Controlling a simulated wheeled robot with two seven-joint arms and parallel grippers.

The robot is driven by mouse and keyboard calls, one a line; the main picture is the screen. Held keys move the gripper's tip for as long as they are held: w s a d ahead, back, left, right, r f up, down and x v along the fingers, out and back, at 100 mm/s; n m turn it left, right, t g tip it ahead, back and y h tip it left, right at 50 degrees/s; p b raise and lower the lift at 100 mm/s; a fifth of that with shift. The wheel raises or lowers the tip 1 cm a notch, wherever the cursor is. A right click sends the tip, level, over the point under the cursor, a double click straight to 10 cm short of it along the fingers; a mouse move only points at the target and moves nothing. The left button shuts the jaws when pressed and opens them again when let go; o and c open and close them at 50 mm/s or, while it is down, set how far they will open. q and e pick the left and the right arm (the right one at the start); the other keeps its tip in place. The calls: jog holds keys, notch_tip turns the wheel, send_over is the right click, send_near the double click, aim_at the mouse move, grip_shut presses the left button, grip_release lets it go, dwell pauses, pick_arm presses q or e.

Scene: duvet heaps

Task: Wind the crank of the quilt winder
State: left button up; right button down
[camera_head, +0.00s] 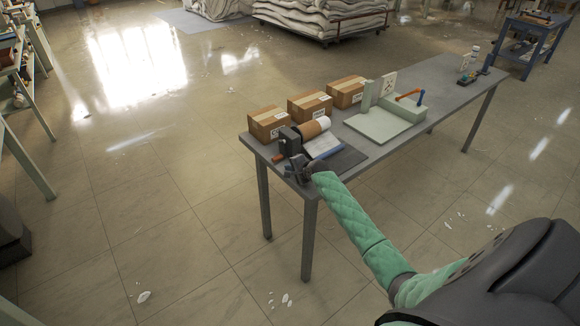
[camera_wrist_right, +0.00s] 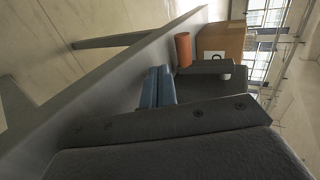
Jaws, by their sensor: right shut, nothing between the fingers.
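The quilt winder sits at the near left end of the long grey table. Its dark block (camera_head: 290,139) stands beside a brown and white roll (camera_head: 314,129). My right gripper (camera_head: 299,167), on its green quilted arm, is at the table's left end, just in front of the dark block. It is shut with nothing between its fingers. I cannot make out the crank clearly; the gripper may hide it. In the right wrist view an orange-brown cylinder (camera_wrist_right: 183,49) shows beyond dark grey parts, near two blue strips (camera_wrist_right: 158,87). My left gripper is not in view.
Several cardboard boxes (camera_head: 268,123) line the table's back edge. A pale green stand (camera_head: 380,127) with an orange and blue handle (camera_head: 408,96) is further right. A blue bar (camera_head: 330,152) lies by the winder. The floor around the table (camera_head: 455,75) is mostly open.

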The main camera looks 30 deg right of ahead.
jog(key=shift+s+d+r+b, duration=0.1)
jog(key=shift+s+b, duration=0.3)
jog(key=shift+s, duration=0.65)
jog(key=shift+s+r, duration=0.1)
jog(key=shift+s, duration=0.35)
jog(key=b+v, duration=0.1)
jog(key=v, duration=0.1)
jog(key=f+b+v, duration=0.1)
jog(key=v, duration=0.2)
jog(key=shift+s+r, duration=0.1)
jog(key=shift+s, duration=0.25)
jog(key=shift+s+d+r, duration=0.1)
jog(key=shift+s+r, duration=0.05)
jog(key=shift+s, duration=0.3)
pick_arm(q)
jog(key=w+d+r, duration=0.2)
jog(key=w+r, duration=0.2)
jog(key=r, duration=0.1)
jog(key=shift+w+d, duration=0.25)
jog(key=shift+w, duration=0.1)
pick_arm(e)
jog(key=shift+s+r, duration=0.15)
